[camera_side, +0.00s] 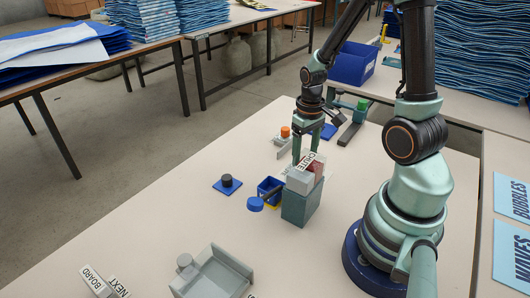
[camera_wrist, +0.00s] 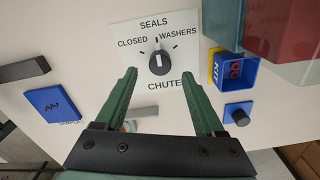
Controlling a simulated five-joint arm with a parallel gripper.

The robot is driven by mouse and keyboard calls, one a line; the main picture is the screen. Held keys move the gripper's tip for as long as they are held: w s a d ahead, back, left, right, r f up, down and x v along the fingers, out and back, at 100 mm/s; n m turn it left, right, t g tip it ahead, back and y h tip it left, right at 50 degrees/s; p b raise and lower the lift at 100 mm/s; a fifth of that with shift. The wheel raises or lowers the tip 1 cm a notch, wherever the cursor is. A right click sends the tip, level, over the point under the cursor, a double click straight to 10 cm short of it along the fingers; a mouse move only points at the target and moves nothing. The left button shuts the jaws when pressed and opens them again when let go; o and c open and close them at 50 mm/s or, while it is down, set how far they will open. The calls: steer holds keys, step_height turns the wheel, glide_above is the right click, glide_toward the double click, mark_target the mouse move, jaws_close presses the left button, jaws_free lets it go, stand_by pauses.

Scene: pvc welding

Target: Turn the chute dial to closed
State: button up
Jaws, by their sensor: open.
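The chute dial (camera_wrist: 159,62) is a round dark knob on a white label plate (camera_wrist: 185,23), seen in the wrist view. The plate reads SEALS at the top, CLOSED at the upper left, WASHERS at the upper right and CHUTE below. The knob's white pointer mark is roughly upright, toward SEALS. My gripper (camera_wrist: 160,73) is open and empty, with one green finger to each side just below the knob in the picture. In the side view my gripper (camera_side: 308,150) points down behind the teal block, and the dial is hidden there.
A teal block (camera_side: 300,208) with grey and red bins stands close to my gripper. A small blue KIT box (camera_wrist: 237,72) and a blue pad with a black knob (camera_side: 227,181) are nearby. A grey tray (camera_side: 212,275) lies at the front. The table's left middle is clear.

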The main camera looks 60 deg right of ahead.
steer(key=shift+f, duration=1.9)
jaws_close()
